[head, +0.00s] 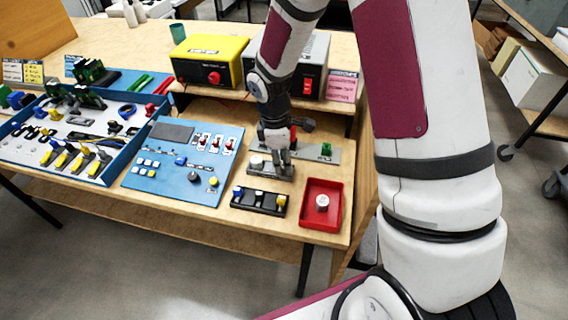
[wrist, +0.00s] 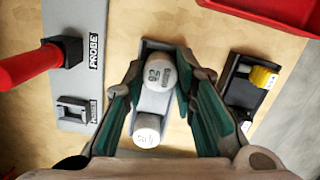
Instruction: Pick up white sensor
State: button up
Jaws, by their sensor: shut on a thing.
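My gripper (wrist: 160,82) points down, with its two green-lined fingers on either side of a white cylindrical sensor (wrist: 158,70) with dark lettering. It is shut on this sensor, which sits at or just above a grey block (wrist: 152,102); I cannot tell if it touches. A second white cylinder (wrist: 147,130) stands on the same block, below the held one in the wrist view. In the head view my gripper (head: 280,157) is over the grey block (head: 270,171) and hides most of the held sensor. The second cylinder (head: 256,162) shows to its left.
A red tray (head: 338,210) holding another white cylinder (head: 322,202) stands at the right. A black holder (head: 258,207) lies in front. A grey probe plate (wrist: 75,112) with a red-handled probe (wrist: 25,68) is close by. A blue panel (head: 150,178) lies left.

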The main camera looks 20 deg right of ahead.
jog(key=shift+r, duration=0.6)
notch_tip(320, 180, up, 2)
jog(key=shift+r, duration=0.15)
jog(key=s+a+r, duration=0.1)
jog(key=s+a, duration=0.7)
jog(key=s, duration=0.5)
jog(key=shift+s+a+r, duration=0.2)
jog(key=shift+s, duration=0.15)
jog(key=shift+o, duration=0.7)
jog(key=shift+p, duration=0.35)
grip_shut()
